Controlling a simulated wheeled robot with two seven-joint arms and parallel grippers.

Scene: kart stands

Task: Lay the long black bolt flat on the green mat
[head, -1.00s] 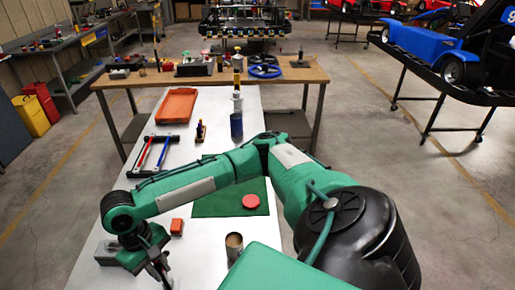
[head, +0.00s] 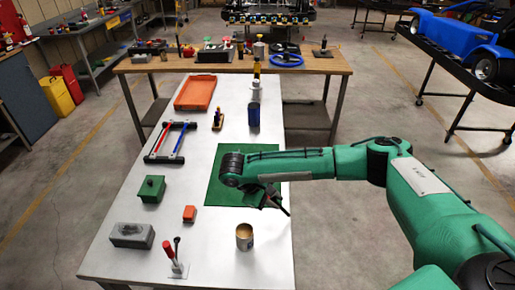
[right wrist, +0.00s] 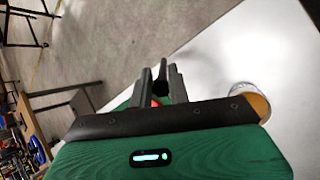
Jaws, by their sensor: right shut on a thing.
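My right gripper (head: 276,200) is over the lower right part of the green mat (head: 217,190) in the head view, shut on a thin dark piece that looks like the long black bolt. In the right wrist view the two grey fingers (right wrist: 161,85) stand close together with a dark shape, probably the bolt, between them. The bolt's full length and tilt cannot be made out. My forearm covers the middle of the mat. A sliver of the red disc (right wrist: 155,102) shows behind the fingers. My left gripper is not in view.
An open tin (head: 244,237) stands just below the mat, close to the gripper. An orange block (head: 189,214), a green box (head: 152,189), a grey box (head: 131,235) and a red-handled tool (head: 173,258) stand to the left. An orange tray (head: 195,93) and blue bottle (head: 254,115) are farther back.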

